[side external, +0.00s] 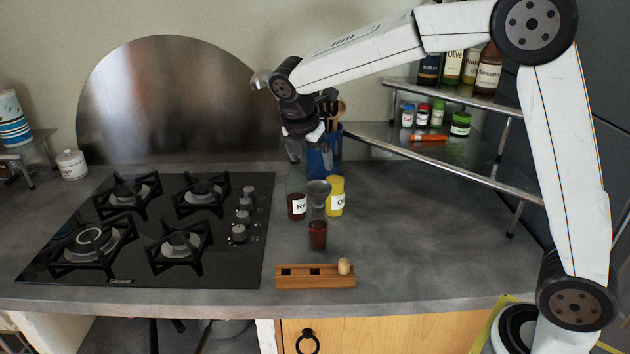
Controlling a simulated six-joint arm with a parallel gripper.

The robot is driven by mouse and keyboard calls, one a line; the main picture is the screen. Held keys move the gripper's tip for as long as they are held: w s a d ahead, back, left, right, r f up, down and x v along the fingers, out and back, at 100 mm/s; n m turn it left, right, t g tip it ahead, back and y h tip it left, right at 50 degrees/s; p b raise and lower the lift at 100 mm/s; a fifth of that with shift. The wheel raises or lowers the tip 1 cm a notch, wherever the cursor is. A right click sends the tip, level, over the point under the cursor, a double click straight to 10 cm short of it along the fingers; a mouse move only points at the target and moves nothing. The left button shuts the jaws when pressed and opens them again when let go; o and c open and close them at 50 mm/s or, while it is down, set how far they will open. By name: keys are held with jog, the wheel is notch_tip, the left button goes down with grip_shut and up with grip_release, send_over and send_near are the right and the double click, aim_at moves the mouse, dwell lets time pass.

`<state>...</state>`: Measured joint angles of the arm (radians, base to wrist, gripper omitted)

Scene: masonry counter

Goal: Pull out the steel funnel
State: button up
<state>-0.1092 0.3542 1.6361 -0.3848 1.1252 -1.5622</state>
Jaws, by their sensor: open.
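The steel funnel (318,188) is a small grey cone. It appears to sit upright in the mouth of a small bottle with dark red contents (318,236) on the counter. My gripper (306,158) is open, pointing down, above and slightly left of the funnel. It looks empty and apart from the funnel, though the depth between them is hard to judge. The funnel's spout is not clearly visible.
A dark bottle (297,206) and a yellow jar (336,197) stand close behind the funnel. A blue utensil holder (322,160) is behind my gripper. A wooden block (315,282) lies in front, the gas hob (150,226) left. Counter to the right is clear.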

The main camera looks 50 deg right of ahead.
send_over(317, 205)
jog(key=shift+w+d+f, duration=0.15)
jog(key=shift+f, duration=1.9)
jog(key=shift+w+d+f, duration=0.1)
jog(key=shift+d+f, duration=0.05)
jog(key=shift+f, duration=1.85)
jog(key=c, duration=1.3)
jog(key=o, duration=0.8)
jog(key=c, duration=0.8)
jog(key=shift+r, duration=1.35)
jog(key=shift+r, duration=1.25)
